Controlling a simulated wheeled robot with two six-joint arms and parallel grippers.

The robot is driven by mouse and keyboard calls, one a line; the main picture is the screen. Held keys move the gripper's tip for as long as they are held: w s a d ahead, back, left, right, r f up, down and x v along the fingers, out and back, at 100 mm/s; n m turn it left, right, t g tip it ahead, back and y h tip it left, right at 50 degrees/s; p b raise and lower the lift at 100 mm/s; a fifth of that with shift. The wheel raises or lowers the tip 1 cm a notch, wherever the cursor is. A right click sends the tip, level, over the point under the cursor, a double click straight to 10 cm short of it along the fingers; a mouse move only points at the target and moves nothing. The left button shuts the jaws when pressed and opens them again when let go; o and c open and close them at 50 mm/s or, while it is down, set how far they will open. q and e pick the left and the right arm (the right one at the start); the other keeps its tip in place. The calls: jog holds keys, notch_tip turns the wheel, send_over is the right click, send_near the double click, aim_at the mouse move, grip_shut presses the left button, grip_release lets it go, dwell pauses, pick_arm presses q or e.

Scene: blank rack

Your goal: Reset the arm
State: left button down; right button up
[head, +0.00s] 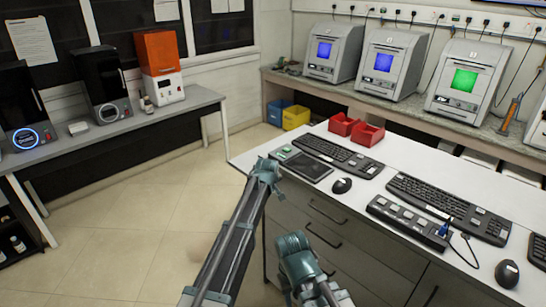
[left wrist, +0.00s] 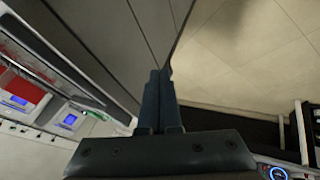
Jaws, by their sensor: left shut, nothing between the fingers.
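My left arm reaches up through the middle of the head view. Its grey-teal gripper (head: 267,168) is at the far end, seen against the front edge of the white-topped desk (head: 226,176), near its left corner. In the left wrist view the two dark fingers of this gripper (left wrist: 161,78) lie side by side with no gap. Nothing is between them. Whether they touch the desk cannot be told. Another teal joint of mine shows lower in the head view, but no right fingers can be made out.
The desk bears a black tablet (head: 308,167), keyboards (head: 337,154), mice (head: 341,185) and two red bins (head: 367,134). Its grey drawers (head: 345,240) face me. A side bench (head: 120,128) with machines stands left. The floor (head: 130,215) between is clear.

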pick_arm(q)
jog(key=s+a+f+m+g, duration=0.1)
jog(key=s+m+g, duration=0.1)
jog(key=s, duration=1.2)
jog(key=s+a+f+m+g+y, duration=0.1)
jog(key=s+m, duration=0.4)
jog(key=s, duration=0.9)
jog(key=s+a+f+m+g+y, duration=0.1)
jog(key=s+m+g, duration=0.3)
jog(key=s, duration=1.1)
jog(key=shift+a+f, duration=0.4)
jog(key=shift+a, duration=0.45)
